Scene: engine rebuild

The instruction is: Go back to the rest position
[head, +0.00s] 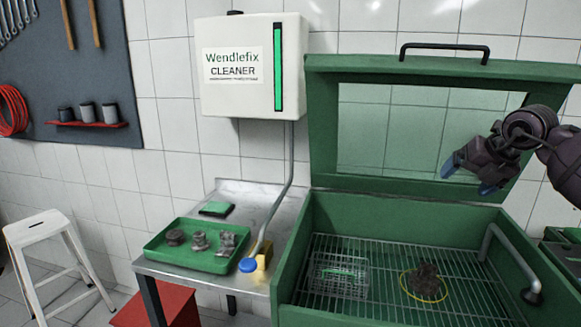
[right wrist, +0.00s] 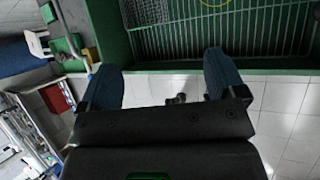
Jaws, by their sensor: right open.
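My right gripper (head: 470,175) is raised in front of the open lid of the green washing cabinet, at the right of the head view. Its blue fingertips are apart and nothing is between them. In the right wrist view the same gripper (right wrist: 165,85) shows two spread blue fingers with floor tiles and the cabinet's front edge beyond them. My left gripper is not in view.
The green cabinet (head: 290,255) holds a wire basket (head: 338,277) and a dark part (head: 425,280) inside a yellow ring on its grate. A green tray (head: 160,256) with several grey parts sits on the metal side table (head: 262,196). A white stool (head: 50,235) stands at left.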

